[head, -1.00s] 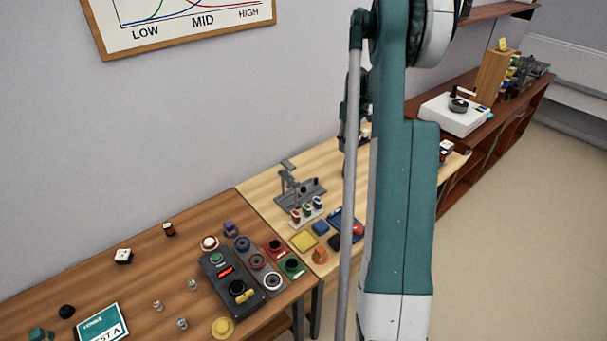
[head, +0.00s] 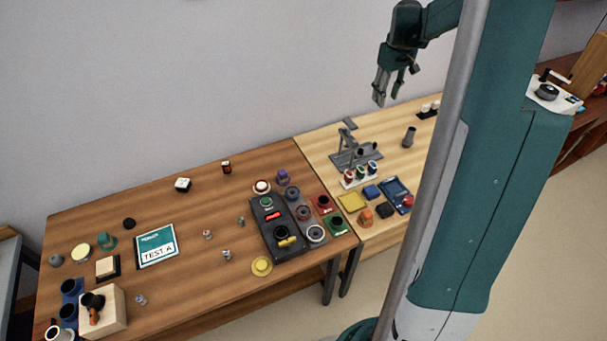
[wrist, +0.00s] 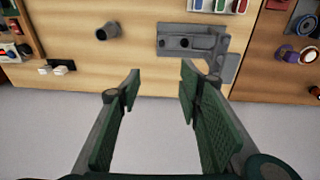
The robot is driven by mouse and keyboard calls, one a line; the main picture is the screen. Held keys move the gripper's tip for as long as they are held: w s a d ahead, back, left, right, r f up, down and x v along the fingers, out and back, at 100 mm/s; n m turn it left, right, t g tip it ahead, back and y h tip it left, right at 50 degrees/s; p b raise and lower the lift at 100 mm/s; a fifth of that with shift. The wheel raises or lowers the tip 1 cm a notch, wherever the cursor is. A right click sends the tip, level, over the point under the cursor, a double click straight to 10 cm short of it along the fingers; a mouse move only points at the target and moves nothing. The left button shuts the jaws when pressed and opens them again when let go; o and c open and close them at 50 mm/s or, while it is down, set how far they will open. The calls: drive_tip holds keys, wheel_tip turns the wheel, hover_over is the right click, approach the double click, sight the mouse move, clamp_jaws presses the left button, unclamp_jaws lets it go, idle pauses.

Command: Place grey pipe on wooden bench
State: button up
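The grey pipe (head: 409,136) is a short dark-grey tube on the light wooden bench (head: 318,149), right of a grey stand. It shows near the top of the wrist view (wrist: 107,31), left of the stand's base. A darker brown wooden bench (head: 190,235) adjoins on the left; I cannot tell which bench the task names. My gripper (head: 389,90) is above the light bench in the head view, fingers pointing down. In the wrist view my gripper (wrist: 160,76) has its green-padded fingers wide apart, with nothing between them. The pipe is apart from it.
The grey stand (head: 355,158), coloured spools (head: 360,173) and a blue tray (head: 397,195) crowd the light bench's front half. A black holder with white pieces (head: 428,110) stands behind the pipe. The brown bench has bare wood among scattered small parts.

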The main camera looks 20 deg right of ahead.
drive_tip(key=s+a+r+t, duration=0.1)
drive_tip(key=s+a+r, duration=0.2)
drive_tip(key=a, duration=0.6)
drive_tip(key=s+a+r+t, duration=0.1)
drive_tip(key=s+a+r, duration=0.25)
drive_tip(key=a, duration=0.45)
drive_tip(key=s+a+r, duration=0.2)
drive_tip(key=a+r, duration=0.2)
drive_tip(key=a, duration=0.5)
drive_tip(key=s+a+f+t, duration=0.1)
drive_tip(key=s+a+t, duration=0.1)
drive_tip(key=s+a, duration=0.7)
drive_tip(key=s+a+f+t, duration=0.1)
drive_tip(key=s+a+f, duration=0.1)
drive_tip(key=s+a, duration=0.8)
drive_tip(key=shift+a+f+t+y, duration=0.3)
drive_tip(key=shift+a+t+y, duration=0.1)
drive_tip(key=shift+a, duration=0.1)
